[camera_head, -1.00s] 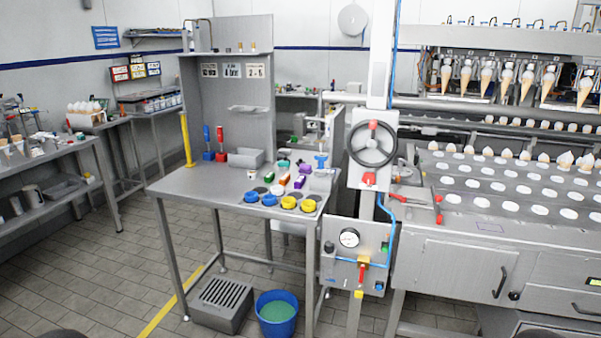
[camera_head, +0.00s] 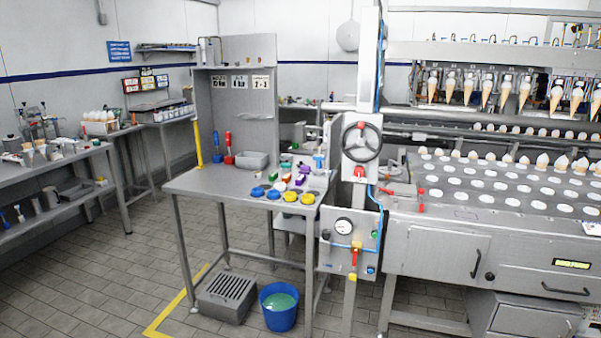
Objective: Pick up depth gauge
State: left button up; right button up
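I cannot make out for sure which item is the depth gauge. Small items crowd the right half of the steel workbench (camera_head: 215,183). Among them are a blue upright piece (camera_head: 319,161) near the back right, a purple piece (camera_head: 301,179), and blue lids (camera_head: 257,192) and yellow lids (camera_head: 307,198) along the front. A blue-handled tool (camera_head: 213,144) and a red-handled tool (camera_head: 228,145) stand upright at the back left beside a grey tray (camera_head: 251,160). Neither of my grippers is in view.
A column with a handwheel (camera_head: 361,142) and a gauge panel (camera_head: 349,241) stands right of the workbench. The cone machine (camera_head: 437,252) fills the right. A grey slotted bin (camera_head: 225,297) and a blue bucket (camera_head: 279,309) sit under the bench. Tiled floor is open at left.

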aim_at(318, 159)
jog(key=z, duration=0.2)
jog(key=i, duration=0.8)
jog(key=u, duration=0.15)
jog(key=k, duration=0.65)
jog(key=u, duration=0.45)
jog(key=i, duration=0.75)
jog(key=u, duration=0.85)
jog(key=i, duration=0.95)
jog(key=z, duration=0.45)
jog(key=i, duration=0.85)
jog(key=z, duration=0.9)
